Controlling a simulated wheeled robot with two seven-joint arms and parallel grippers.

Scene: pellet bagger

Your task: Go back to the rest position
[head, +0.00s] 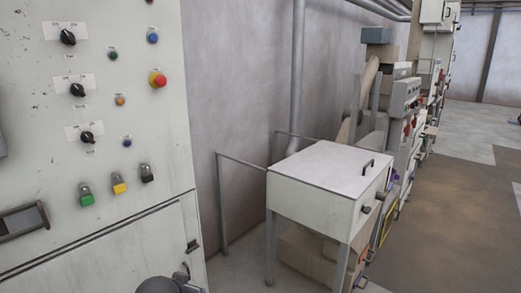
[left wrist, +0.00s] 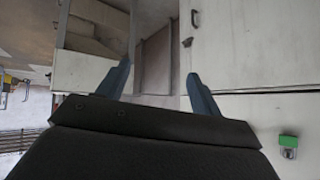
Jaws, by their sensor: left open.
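My left gripper shows in the left wrist view (left wrist: 158,85). Its two blue-grey fingers stand wide apart with nothing between them. Beyond the fingers are a grey gap and pale cabinet faces. In the head view a dark rounded part of my arm shows at the bottom edge, low in front of the control cabinet (head: 95,190); the gripper's fingers are not seen there. My right gripper is in neither view.
The cabinet has black rotary knobs, a red button (head: 158,79), and green, yellow and black switches along its lower part. A white box on legs (head: 325,175) with a handled lid stands to the right. Open floor (head: 460,215) lies at far right.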

